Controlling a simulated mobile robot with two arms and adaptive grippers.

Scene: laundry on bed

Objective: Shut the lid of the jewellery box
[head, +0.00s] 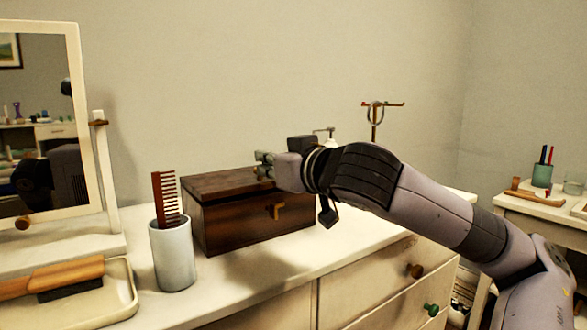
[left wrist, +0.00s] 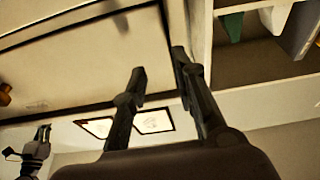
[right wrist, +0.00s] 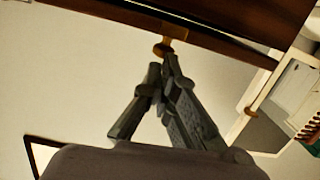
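The dark wooden jewellery box (head: 240,222) stands on the white dresser against the wall. Its lid (head: 225,184) lies down over the box; I cannot tell whether a small gap is left. A brass clasp (head: 276,210) shows on the front. My right gripper (head: 264,165) is at the lid's right side, partly hidden by my own wrist. In the right wrist view its fingertips (right wrist: 163,62) are together with nothing between them, close to a brass piece (right wrist: 172,36) on the dark wood. My left gripper (left wrist: 160,68) is open and empty, outside the head view.
A white cup (head: 172,255) with a brown comb (head: 167,200) stands just left of the box. A mirror (head: 88,120) and a tray (head: 120,303) with a brush are further left. A jewellery stand (head: 374,122) is behind my right arm. Dresser top in front of the box is clear.

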